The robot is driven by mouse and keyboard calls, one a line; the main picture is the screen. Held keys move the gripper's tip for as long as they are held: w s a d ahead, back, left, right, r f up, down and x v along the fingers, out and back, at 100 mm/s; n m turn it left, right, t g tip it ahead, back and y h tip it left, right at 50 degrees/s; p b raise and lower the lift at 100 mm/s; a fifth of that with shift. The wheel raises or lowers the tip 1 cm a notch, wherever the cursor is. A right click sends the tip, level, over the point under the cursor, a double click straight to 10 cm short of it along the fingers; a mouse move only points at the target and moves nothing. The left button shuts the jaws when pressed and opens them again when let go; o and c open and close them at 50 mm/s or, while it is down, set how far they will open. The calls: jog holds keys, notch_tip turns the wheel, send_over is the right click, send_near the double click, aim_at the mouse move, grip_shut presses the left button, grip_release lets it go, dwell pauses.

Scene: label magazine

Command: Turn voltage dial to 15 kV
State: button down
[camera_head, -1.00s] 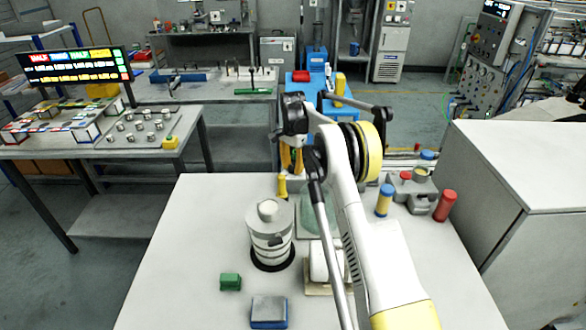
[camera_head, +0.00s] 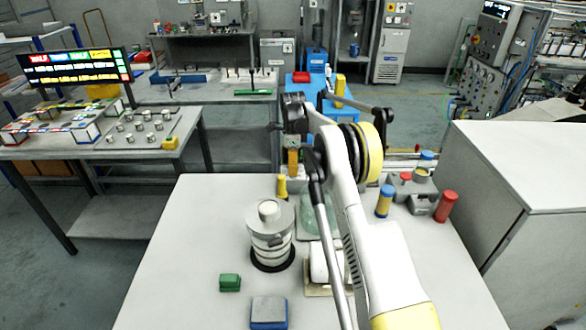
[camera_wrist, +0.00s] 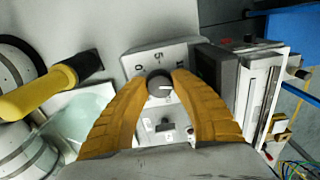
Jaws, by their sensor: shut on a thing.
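The voltage dial (camera_wrist: 160,84) is a small round dark knob with a light pointer mark, on a pale panel (camera_wrist: 137,63) in the wrist view. The pointer mark lies toward the right of the picture. Printed numbers stand around the knob; a 5 and a 0 can be made out, others are partly covered or too small to read. The yellow fingers of my gripper (camera_wrist: 160,80) are closed on the knob from both sides. In the head view my gripper (camera_head: 293,163) is at the table's far edge, and the dial is hidden there.
A yellow-handled tool (camera_wrist: 45,90) lies left of the panel in the wrist view. A white ribbed cylinder (camera_head: 270,240), a green block (camera_head: 230,282) and a blue-grey block (camera_head: 269,312) stand on the white table (camera_head: 185,230). A red cylinder (camera_head: 446,206) stands at right.

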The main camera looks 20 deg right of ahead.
jog(key=shift+m, duration=0.5)
jog(key=c, duration=1.3)
grip_release()
notch_tip(320, 180, up, 12)
